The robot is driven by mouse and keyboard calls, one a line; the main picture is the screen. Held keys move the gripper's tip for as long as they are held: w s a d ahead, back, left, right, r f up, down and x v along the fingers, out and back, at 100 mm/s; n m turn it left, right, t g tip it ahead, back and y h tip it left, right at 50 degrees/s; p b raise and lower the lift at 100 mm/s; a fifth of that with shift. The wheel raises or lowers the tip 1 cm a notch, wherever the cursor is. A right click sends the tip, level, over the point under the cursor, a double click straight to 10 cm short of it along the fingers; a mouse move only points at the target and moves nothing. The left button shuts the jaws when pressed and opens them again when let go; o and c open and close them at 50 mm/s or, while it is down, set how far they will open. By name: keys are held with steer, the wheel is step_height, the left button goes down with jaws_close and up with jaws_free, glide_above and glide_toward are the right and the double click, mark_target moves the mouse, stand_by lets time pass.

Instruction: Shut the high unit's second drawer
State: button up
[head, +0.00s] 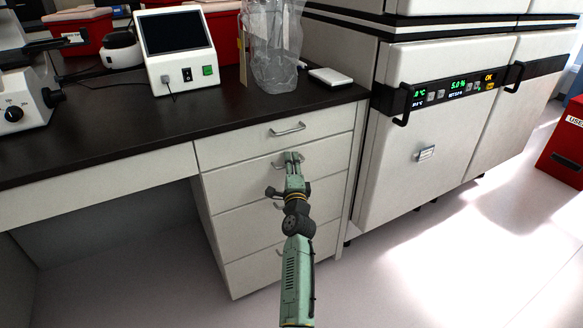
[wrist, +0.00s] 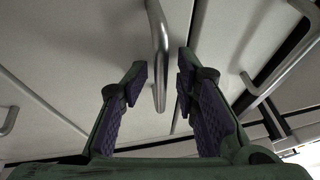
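The white drawer unit (head: 212,222) under the dark bench has several drawers stacked in it. Its second drawer (head: 235,181) is just below the top one, and any gap around its front is too small to tell. My gripper (head: 291,155) is at this drawer's front and hides most of its handle (head: 277,165). In the wrist view my gripper (wrist: 163,72) is open. A metal bar handle (wrist: 159,45) runs between the two fingers, with space visible on both sides. The fingers do not look closed on it.
The top drawer's handle (head: 287,129) is just above my gripper. A white incubator (head: 410,165) stands close on the right. The dark bench top (head: 120,125) overhangs the drawers and holds a screen device (head: 178,50) and a clear bag (head: 273,50). Floor in front is clear.

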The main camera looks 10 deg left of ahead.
steer(key=v, duration=1.2)
